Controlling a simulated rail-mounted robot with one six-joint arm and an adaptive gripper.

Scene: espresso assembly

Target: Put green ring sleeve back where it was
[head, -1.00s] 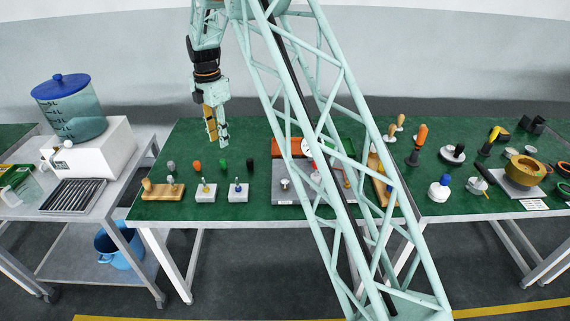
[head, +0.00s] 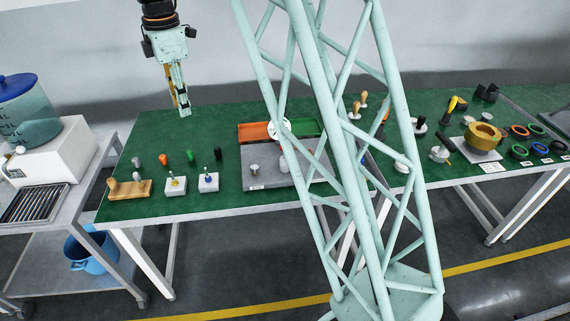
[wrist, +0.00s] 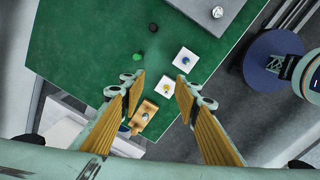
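A small upright green cylinder, which looks like the green sleeve (head: 189,155), stands on the green table mat in a row with a grey, an orange and a black one. It also shows in the wrist view (wrist: 138,56). My gripper (head: 184,111) hangs well above the table at its left part, pointing down. In the wrist view my gripper (wrist: 156,84) has its two yellow-padded fingers wide apart, with nothing between them. A green ring (head: 519,152) lies among several coloured rings at the far right; I cannot tell which one the task names.
A wooden block (head: 146,190) and two white blocks with pegs, yellow-tipped (head: 175,187) and blue-tipped (head: 208,184), stand near the front edge. A grey plate (head: 262,180) and orange tray (head: 254,132) are to the right. My lattice column hides part of the table.

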